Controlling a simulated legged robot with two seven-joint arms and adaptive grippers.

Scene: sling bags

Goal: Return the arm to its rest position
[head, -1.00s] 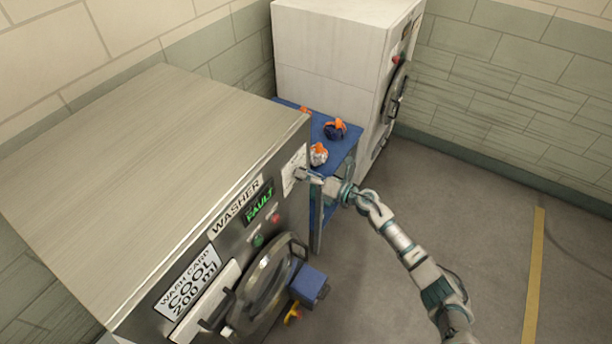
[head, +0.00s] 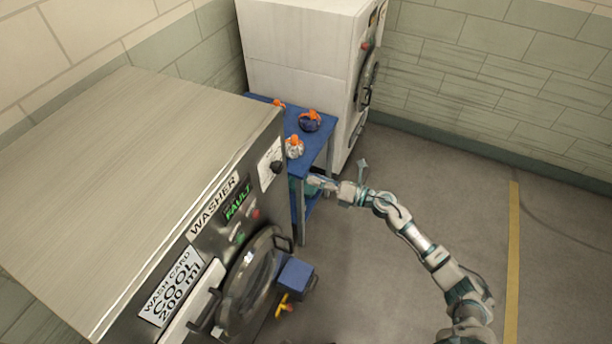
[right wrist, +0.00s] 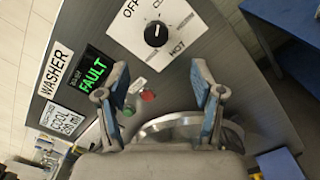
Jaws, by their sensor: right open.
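My right gripper (head: 314,182) is open and empty. It hangs in the air to the right of the washer's front, apart from its dial panel. In the right wrist view the two blue-padded fingers of the gripper (right wrist: 160,78) are spread wide. Beyond them is the white panel with a black dial knob (right wrist: 156,34), marked OFF and HOT. The dial knob (head: 277,167) also shows in the head view. My right arm (head: 420,245) reaches in from the lower right and is bent. My left gripper is not in view.
The washer (head: 160,150) stands at the left, its display (right wrist: 93,68) reading FAULT. Its round door (head: 250,280) and a blue box (head: 296,275) project at the front. A blue table (head: 318,140) with orange-topped bundles and a white machine (head: 300,55) stand behind. Floor at right is clear.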

